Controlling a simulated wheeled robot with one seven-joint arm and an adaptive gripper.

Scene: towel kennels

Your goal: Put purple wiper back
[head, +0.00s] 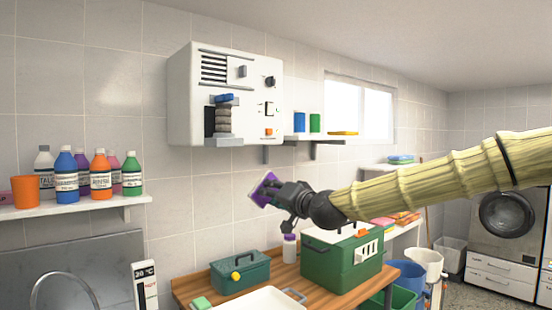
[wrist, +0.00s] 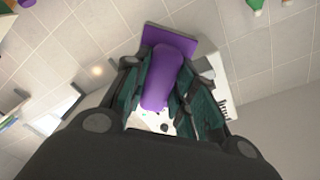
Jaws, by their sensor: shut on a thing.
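The purple wiper (head: 264,188) is held in my gripper (head: 285,194), up in the air in front of the tiled wall. In the wrist view my gripper (wrist: 160,95) has its two fingers on either side of the wiper's rounded purple handle (wrist: 163,75). The wiper's flat purple plate (wrist: 180,42) sticks out beyond the fingertips. In the head view the wiper is tilted, below the white wall unit and above the wooden table. Part of the wiper is hidden by the fingers.
A white wall unit (head: 225,95) hangs above, with a blue item on its front. The wooden table (head: 190,288) bears a green toolbox (head: 240,273), a larger green box (head: 340,270), a white bottle (head: 289,250) and a white tray (head: 262,302). A shelf (head: 75,208) with several bottles is left.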

